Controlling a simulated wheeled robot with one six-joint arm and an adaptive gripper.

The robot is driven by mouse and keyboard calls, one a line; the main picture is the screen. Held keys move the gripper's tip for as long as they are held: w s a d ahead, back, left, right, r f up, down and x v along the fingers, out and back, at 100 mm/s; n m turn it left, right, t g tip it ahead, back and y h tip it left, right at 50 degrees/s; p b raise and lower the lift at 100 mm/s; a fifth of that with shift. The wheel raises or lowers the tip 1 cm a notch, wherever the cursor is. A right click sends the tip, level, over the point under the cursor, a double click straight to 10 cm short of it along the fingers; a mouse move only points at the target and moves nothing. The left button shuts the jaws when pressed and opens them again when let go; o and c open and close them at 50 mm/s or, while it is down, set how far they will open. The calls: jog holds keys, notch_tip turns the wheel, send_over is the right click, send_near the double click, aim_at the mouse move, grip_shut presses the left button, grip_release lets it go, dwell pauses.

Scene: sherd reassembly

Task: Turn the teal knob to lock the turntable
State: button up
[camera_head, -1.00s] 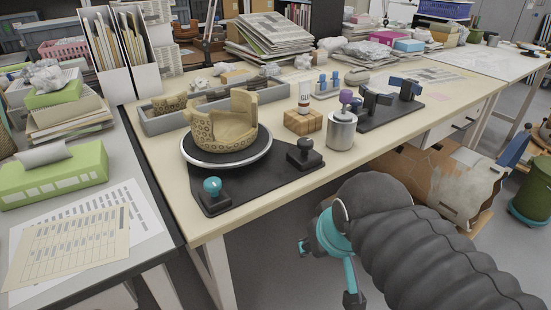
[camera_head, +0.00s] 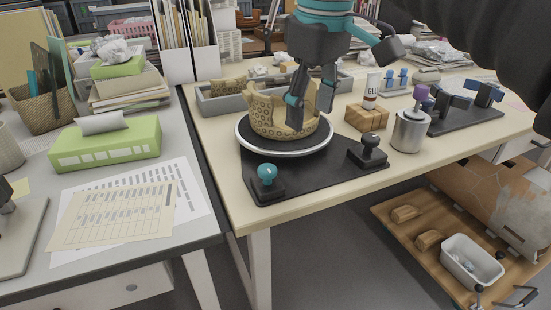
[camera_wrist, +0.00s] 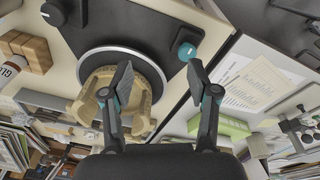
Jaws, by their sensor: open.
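The teal knob (camera_head: 267,173) has a white mark on top and stands on a black block at the front left corner of the black base plate. It also shows in the wrist view (camera_wrist: 187,51), at upper right. The round turntable (camera_head: 252,147) behind it has a light rim and bears a tan, patterned, broken pot (camera_head: 266,124). My gripper (camera_head: 311,108) points down over the pot, open and apart from the knob. In the wrist view my gripper (camera_wrist: 158,82) has its fingers spread, with nothing between them. Contact with the pot cannot be told.
A black knob (camera_head: 369,148) stands at the base's right. Beyond are a wooden block (camera_head: 366,118), a glue bottle (camera_head: 371,88) and a metal can (camera_head: 409,131). A grey tray (camera_head: 215,103) lies behind the turntable. The table front by the teal knob is clear.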

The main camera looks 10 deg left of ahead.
aim_at(268, 168)
jog(key=a+r+n+g, duration=0.1)
jog(key=a+r+n, duration=0.2)
jog(key=a, duration=0.4)
jog(key=shift+h, duration=0.3)
jog(key=f+b, duration=0.1)
jog(key=f, duration=0.3)
jog(key=f+b, duration=0.2)
jog(key=f, duration=0.3)
jog(key=f+b, duration=0.2)
jog(key=f, duration=0.2)
jog(key=shift+s+d+f, duration=0.15)
jog(key=shift+d+f, duration=0.15)
jog(key=shift+f, duration=0.05)
grip_shut()
